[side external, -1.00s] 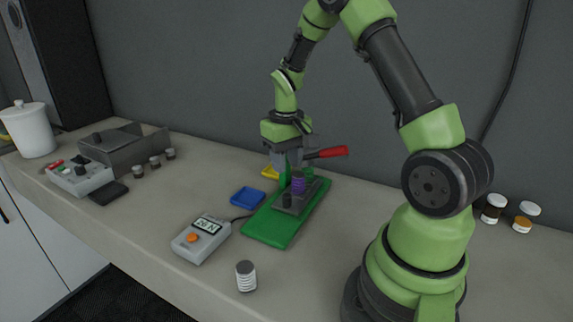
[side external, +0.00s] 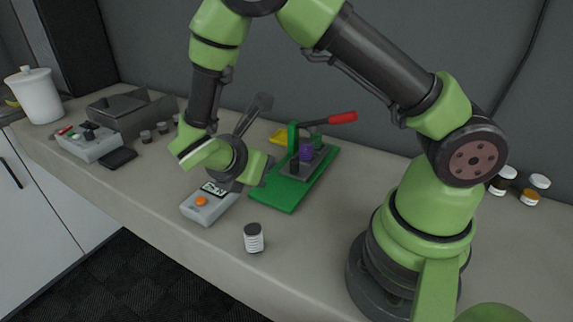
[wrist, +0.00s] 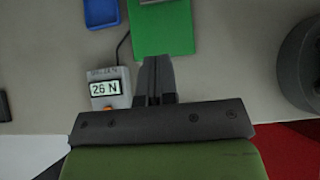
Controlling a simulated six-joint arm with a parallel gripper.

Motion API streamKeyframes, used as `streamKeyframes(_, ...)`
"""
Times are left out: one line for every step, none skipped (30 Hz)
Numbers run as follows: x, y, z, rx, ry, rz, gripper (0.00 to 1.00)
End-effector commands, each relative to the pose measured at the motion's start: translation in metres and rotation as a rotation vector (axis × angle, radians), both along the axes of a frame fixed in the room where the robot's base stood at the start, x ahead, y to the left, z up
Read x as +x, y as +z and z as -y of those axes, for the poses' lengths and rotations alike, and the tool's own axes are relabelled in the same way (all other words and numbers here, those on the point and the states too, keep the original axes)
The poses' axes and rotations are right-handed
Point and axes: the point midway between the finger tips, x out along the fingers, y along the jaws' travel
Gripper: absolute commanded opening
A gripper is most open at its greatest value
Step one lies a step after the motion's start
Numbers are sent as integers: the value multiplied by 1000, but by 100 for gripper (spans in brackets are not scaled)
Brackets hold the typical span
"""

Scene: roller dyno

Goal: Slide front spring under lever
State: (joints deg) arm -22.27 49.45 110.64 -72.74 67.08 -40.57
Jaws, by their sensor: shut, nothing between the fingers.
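The roller dyno has a green base board (side external: 275,196), also at the top of the wrist view (wrist: 165,30). A dark carriage (side external: 290,178) on it holds black (side external: 294,166), purple (side external: 306,151) and green (side external: 316,141) springs in a row; the black one is nearest the front. The lever's red handle (side external: 342,117) points right above them, from a green post (side external: 292,136). I cannot tell which spring is exactly under it. My gripper (wrist: 154,66) is shut and empty, away from the springs, near the board's front edge. Its fingers are mostly hidden in the side view.
The force gauge (side external: 205,205) reads 26 N in the wrist view (wrist: 105,88). A blue tray (wrist: 101,12) lies beside the board. Jars, a control box (side external: 90,145) and a white canister (side external: 36,97) stand farther off.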

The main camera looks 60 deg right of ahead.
Motion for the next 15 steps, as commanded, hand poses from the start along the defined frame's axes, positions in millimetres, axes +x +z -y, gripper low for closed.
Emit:
streamKeyframes(-1, -5, 6, 0, -4, -5, 0)
streamKeyframes(-1, -8, 10, -1, -6, -5, 0)
streamKeyframes(-2, -14, 15, 2, -7, -6, 0)
streamKeyframes(-1, -17, 20, 0, -8, -6, 0)
streamKeyframes(-1, -22, 24, 1, -8, -6, 0)
streamKeyframes(-2, -28, 31, 1, -10, -7, 0)
streamKeyframes(-2, -33, 36, 3, -9, -8, 0)
streamKeyframes(-2, -37, 41, 1, -10, -7, 0)
streamKeyframes(-2, -43, 47, 2, -10, -7, 0)
streamKeyframes(-2, -48, 52, 4, -12, -7, 0)
streamKeyframes(-2, -52, 57, 3, -11, -6, 0)
streamKeyframes(-2, -58, 62, 3, -10, -5, 0)
streamKeyframes(-2, -62, 67, 4, -11, -5, 0)
streamKeyframes(-2, -66, 71, 5, -10, -5, 0)
streamKeyframes(-1, -63, 78, 5, -13, 0, 0)
